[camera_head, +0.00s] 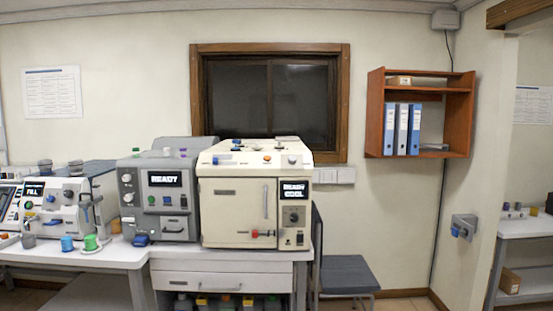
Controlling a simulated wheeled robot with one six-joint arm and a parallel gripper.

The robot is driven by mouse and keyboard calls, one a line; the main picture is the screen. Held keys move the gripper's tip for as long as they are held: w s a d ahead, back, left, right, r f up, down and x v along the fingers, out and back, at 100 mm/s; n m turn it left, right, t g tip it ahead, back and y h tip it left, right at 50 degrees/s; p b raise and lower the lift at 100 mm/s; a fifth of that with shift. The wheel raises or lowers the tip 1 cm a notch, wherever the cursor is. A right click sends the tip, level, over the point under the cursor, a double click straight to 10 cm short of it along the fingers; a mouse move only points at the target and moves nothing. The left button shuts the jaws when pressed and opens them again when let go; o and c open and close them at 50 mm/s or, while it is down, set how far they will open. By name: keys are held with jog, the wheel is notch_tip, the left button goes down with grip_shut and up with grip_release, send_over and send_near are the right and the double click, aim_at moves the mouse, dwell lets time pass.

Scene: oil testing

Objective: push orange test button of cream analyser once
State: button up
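The cream analyser (236,210) stands on the right end of the white bench, facing me. Its door is shut, and a small dark screen (294,191) on its right reads "READY COOL". A small round orange spot (267,158) shows on its sloped upper front, left of a grey knob (292,160); it looks like the orange button, but its label is too small to read. A red-orange part (255,233) shows low on the door. My gripper is not in view.
A grey analyser (160,206) reading "READY" stands close against the cream one's left side. Further left is a white machine (56,199) reading "FILL", with small coloured cups before it. A dark chair (347,275) stands right of the bench, with open floor beyond.

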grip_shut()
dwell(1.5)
